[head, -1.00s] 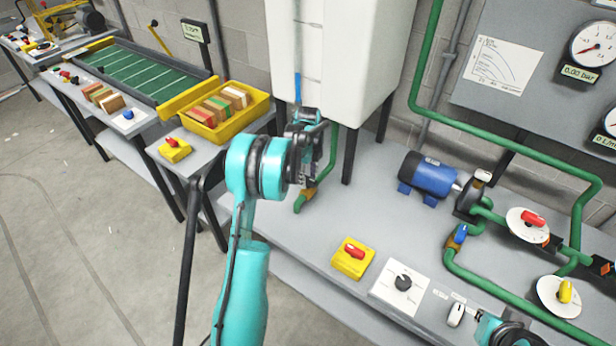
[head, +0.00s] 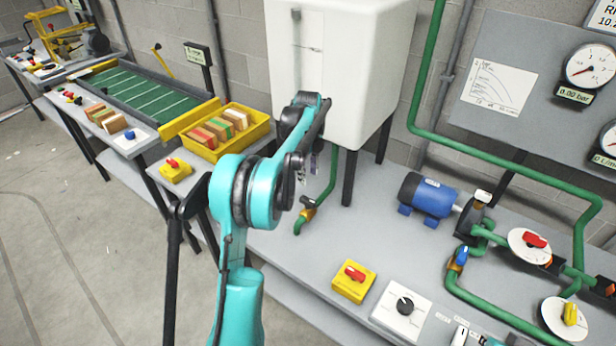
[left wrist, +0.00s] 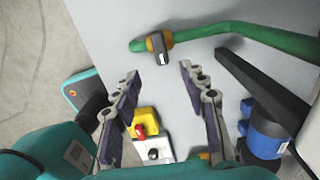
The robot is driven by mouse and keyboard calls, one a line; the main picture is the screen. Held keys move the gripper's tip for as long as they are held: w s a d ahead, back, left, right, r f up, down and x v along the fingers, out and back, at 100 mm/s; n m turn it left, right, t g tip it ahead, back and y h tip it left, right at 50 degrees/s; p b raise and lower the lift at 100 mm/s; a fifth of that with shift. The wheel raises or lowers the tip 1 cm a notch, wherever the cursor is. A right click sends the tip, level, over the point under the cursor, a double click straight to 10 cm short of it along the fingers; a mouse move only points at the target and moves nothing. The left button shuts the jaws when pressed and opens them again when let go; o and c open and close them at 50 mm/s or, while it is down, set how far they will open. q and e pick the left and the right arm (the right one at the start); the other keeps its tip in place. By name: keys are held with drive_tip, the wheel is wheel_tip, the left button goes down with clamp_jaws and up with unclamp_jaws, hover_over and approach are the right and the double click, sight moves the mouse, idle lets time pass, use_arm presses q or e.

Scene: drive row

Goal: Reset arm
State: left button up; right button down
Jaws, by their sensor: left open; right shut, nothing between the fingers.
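My left arm (head: 245,205) is teal and black and rises from the bottom of the head view, its bent upper part in front of the white tank. My left gripper (left wrist: 160,92) is open and empty in the left wrist view, above the bench. In the head view it is mostly hidden behind the forearm. A black-handled valve (head: 307,202) on a green pipe shows below it; the left wrist view shows the valve (left wrist: 158,48) beyond the fingertips, apart from them. Only a sliver of what looks like my right arm shows at the bottom right edge; its gripper is not visible.
The white tank (head: 350,70) stands close to the forearm. The bench (head: 290,250) carries a yellow switch box (head: 353,283), a knob plate (head: 400,309), a blue motor (head: 428,194) and green pipes. A yellow crate of blocks (head: 252,127) is left. Floor at left is clear.

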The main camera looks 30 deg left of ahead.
idle(0.3)
use_arm(q)
drive_tip(key=s+d+r+n+t, duration=0.4)
drive_tip(key=s+d+r+n, duration=0.55)
drive_tip(key=s+d, duration=0.4)
drive_tip(key=s+d+f+n+t, duration=0.1)
drive_tip(key=s+d+f+n, duration=0.1)
drive_tip(key=s+d+n, duration=0.2)
drive_tip(key=s+d+f+n+t, duration=0.2)
drive_tip(key=s+d+f+n, duration=0.1)
drive_tip(key=s, duration=0.7)
drive_tip(key=shift+s+d+f+n, duration=0.15)
drive_tip(key=shift+s+d+n, duration=0.25)
drive_tip(key=shift+n, duration=0.85)
drive_tip(key=shift+w+d, duration=0.1)
idle(1.8)
